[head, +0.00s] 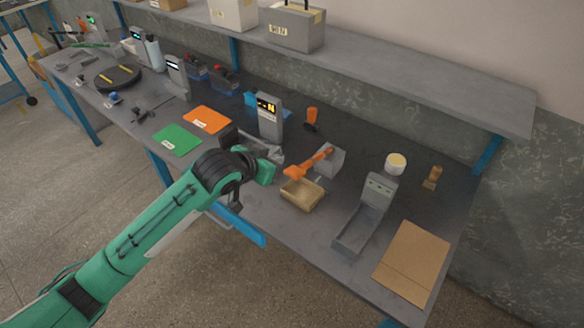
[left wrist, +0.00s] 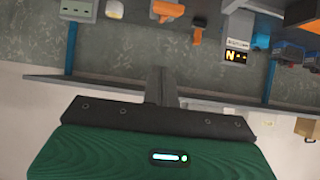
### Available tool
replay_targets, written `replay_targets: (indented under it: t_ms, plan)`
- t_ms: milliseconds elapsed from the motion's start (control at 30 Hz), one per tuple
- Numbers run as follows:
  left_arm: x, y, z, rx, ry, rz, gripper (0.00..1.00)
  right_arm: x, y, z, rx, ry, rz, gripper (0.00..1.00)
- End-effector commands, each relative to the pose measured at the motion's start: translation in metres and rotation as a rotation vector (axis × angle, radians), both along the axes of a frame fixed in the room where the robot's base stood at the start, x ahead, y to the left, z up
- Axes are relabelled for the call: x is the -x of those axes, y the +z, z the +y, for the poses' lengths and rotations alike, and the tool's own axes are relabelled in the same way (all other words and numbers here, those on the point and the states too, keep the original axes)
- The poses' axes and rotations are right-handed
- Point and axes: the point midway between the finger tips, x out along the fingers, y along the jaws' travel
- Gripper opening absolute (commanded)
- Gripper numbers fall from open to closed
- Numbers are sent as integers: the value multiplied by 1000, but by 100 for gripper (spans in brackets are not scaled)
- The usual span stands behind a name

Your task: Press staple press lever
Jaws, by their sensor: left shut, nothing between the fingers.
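The staple press (head: 331,158) is a grey block on the bench with an orange lever (head: 309,163) reaching out toward the left. The lever is raised above a small tan open box (head: 302,195). My left gripper (head: 276,153) is shut and empty, just left of the lever and apart from it. In the left wrist view, which is upside down, the shut fingers (left wrist: 160,84) point at the bench, and an orange part (left wrist: 167,10) is cut by the top edge. My right gripper is in neither view.
A grey display post (head: 270,118) stands behind my left gripper. Right of the press are a grey device with a tray (head: 364,215) and a cardboard sheet (head: 412,262). Green (head: 177,139) and orange (head: 207,119) mats lie to the left. A shelf (head: 400,78) runs above the bench's back.

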Motion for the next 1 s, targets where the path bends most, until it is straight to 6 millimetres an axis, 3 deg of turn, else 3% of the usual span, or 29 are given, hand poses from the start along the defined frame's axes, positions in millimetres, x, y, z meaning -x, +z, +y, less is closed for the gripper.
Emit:
replay_targets:
  t_ms: [433, 1000]
  plan:
    - [-6, -4, -4, -1, 2, 1, 0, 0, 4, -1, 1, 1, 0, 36]
    - [-66, -48, -47, -1, 2, 1, 0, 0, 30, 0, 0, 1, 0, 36]
